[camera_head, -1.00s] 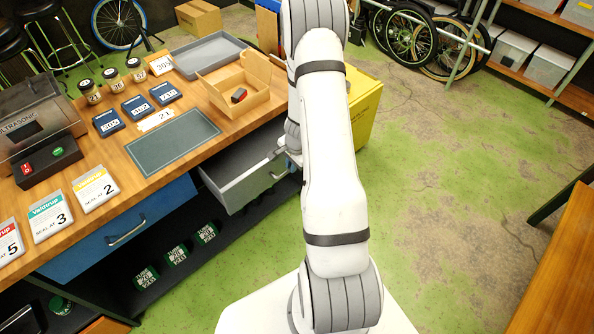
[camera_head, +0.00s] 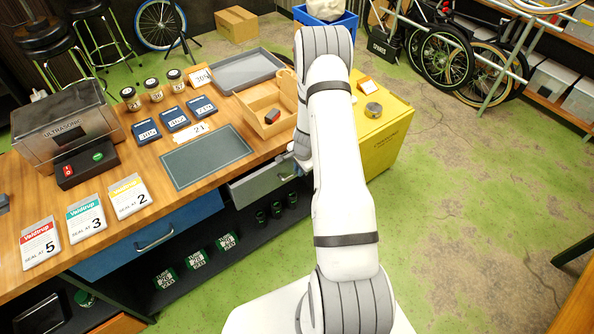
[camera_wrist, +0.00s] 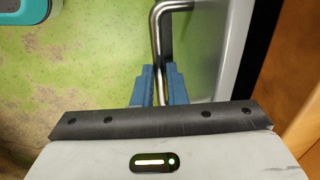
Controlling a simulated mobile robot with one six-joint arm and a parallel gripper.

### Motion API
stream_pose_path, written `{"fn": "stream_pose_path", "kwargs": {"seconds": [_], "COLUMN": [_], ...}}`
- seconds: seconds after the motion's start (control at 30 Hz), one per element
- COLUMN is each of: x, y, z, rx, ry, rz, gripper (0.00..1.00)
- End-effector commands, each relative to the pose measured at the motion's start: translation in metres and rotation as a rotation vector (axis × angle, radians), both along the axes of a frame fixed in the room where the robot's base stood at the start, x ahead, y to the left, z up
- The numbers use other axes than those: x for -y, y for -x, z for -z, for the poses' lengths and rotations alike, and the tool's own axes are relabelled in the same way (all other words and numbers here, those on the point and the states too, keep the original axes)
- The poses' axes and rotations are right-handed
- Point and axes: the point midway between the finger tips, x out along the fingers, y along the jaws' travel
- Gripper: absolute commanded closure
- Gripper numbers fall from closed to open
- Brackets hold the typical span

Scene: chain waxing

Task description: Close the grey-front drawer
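The grey-front drawer (camera_head: 262,186) is under the workbench, right of the blue-front drawer (camera_head: 150,238). It stands slightly open, with a narrow strip of its inside showing below the bench edge. Its bent metal handle (camera_wrist: 158,35) shows in the wrist view, beside the grey drawer front (camera_wrist: 207,55). My gripper (camera_wrist: 160,80) has its two blue fingers on either side of the handle bar, with little or no gap, so it looks shut on it. In the head view my arm hides most of the gripper and part of the drawer front.
The wooden benchtop (camera_head: 185,205) carries a dark mat (camera_head: 205,157), an open wooden box (camera_head: 262,100), a grey tray (camera_head: 245,70) and an ultrasonic cleaner (camera_head: 70,125). A yellow cabinet (camera_head: 385,140) stands right of the drawer. Green floor (camera_head: 450,230) is free to the right.

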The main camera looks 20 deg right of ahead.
Motion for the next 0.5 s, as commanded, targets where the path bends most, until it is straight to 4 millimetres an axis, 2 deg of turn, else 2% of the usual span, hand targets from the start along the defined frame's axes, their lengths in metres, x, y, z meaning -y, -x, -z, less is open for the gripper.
{"fn": "stream_pose_path", "kwargs": {"seconds": [0.03,0.23,0.5], "x": [0.0035,0.0039,0.0036], "y": [-0.0012,0.0006,0.0017], "z": [-0.0017,-0.0008,-0.0019], "rx": [0.005,0.001,0.000], "ry": [0.002,0.000,-0.002], "rz": [0.005,0.008,0.009], "gripper": [0.84,0.68,0.67]}}
